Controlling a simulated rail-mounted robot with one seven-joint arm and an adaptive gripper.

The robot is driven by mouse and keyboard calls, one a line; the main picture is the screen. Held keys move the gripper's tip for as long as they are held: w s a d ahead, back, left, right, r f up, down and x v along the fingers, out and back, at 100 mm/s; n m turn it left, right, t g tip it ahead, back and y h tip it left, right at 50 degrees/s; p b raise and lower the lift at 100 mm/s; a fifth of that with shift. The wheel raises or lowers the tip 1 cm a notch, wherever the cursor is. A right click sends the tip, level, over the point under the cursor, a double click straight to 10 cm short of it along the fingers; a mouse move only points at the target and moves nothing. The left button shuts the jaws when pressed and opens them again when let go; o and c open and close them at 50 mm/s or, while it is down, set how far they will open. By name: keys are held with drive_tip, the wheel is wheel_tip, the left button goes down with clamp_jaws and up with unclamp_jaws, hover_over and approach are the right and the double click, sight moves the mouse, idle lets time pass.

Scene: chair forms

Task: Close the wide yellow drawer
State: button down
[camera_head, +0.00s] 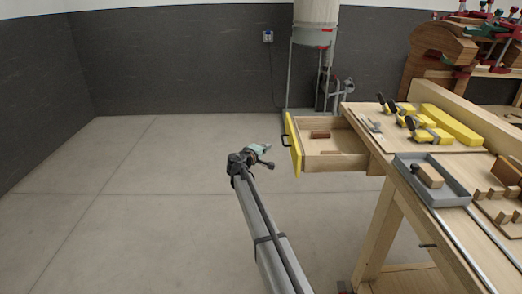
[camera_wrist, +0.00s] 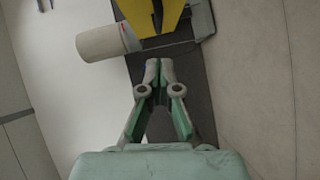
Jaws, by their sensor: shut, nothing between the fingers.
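The wide yellow drawer (camera_head: 293,146) stands pulled out from the left end of the wooden workbench, its yellow front facing left with a dark handle (camera_head: 286,141). Its pale wooden inside is visible. My gripper (camera_head: 266,148) is left of the drawer front in the head view, apart from it. In the wrist view my gripper (camera_wrist: 160,68) is shut and empty, its fingertips together. The yellow front with a dark slot-like handle (camera_wrist: 152,14) shows at the top of the wrist view, beyond the fingertips and partly cut off.
A brown block (camera_head: 320,134) lies in the drawer. The workbench (camera_head: 377,150) holds yellow clamps (camera_head: 425,130) and a grey tray (camera_head: 430,180). A pale cylindrical machine (camera_head: 316,12) stands behind on a metal frame. The floor to the left is clear.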

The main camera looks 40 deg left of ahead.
drive_tip(key=w+d+f, duration=0.1)
drive_tip(key=w+d, duration=0.1)
drive_tip(key=w, duration=0.3)
drive_tip(key=shift+w+p, duration=0.35)
drive_tip(key=shift+p, duration=0.1)
drive_tip(key=shift+d+f, duration=0.1)
